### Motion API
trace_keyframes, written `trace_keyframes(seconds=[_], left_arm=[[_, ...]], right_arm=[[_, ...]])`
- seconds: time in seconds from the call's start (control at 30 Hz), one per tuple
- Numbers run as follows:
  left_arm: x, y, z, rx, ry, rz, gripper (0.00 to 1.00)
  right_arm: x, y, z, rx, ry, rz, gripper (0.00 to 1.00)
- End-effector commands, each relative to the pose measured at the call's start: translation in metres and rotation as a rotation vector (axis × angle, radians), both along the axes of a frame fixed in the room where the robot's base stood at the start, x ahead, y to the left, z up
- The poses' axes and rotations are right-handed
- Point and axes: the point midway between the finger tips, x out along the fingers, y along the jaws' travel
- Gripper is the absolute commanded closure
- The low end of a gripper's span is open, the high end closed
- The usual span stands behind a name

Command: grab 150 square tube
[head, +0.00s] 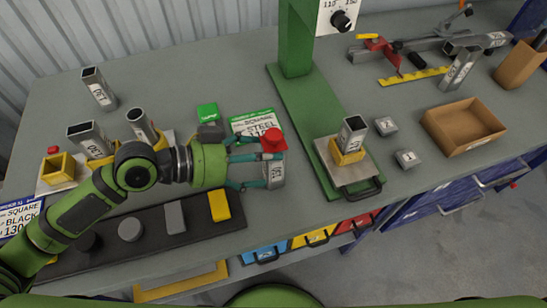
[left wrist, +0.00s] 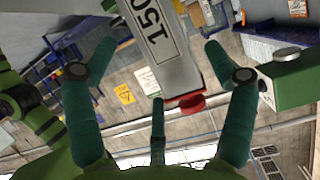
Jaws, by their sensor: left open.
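I cannot tell whether any finger touches the tube. My right gripper is not in view.
Other square tubes (head: 98,90) stand at the left. A green machine column (head: 297,40) with a base plate is just right of the gripper. A cardboard tray (head: 463,127) is at the right. A dark mat (head: 150,240) lies in front.

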Motion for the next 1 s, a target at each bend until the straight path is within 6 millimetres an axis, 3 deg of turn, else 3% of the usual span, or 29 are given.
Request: trace_keyframes(seconds=[0.03,0.2,0.53,0.7,1.0], left_arm=[[0.004,-0.007,0.002,-0.004,0.004,0.001,0.16],[0.010,-0.024,-0.008,-0.003,0.002,0.001,0.16],[0.012,-0.029,-0.014,0.001,0.000,0.001,0.16],[0.012,-0.029,-0.013,0.000,0.000,0.001,0.83],[0.012,-0.029,-0.013,-0.001,-0.001,0.001,0.84]], right_arm=[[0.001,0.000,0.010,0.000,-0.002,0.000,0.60],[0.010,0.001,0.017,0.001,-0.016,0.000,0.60],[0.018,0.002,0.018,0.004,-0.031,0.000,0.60],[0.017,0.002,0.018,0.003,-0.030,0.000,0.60],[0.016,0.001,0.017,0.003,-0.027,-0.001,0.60]])
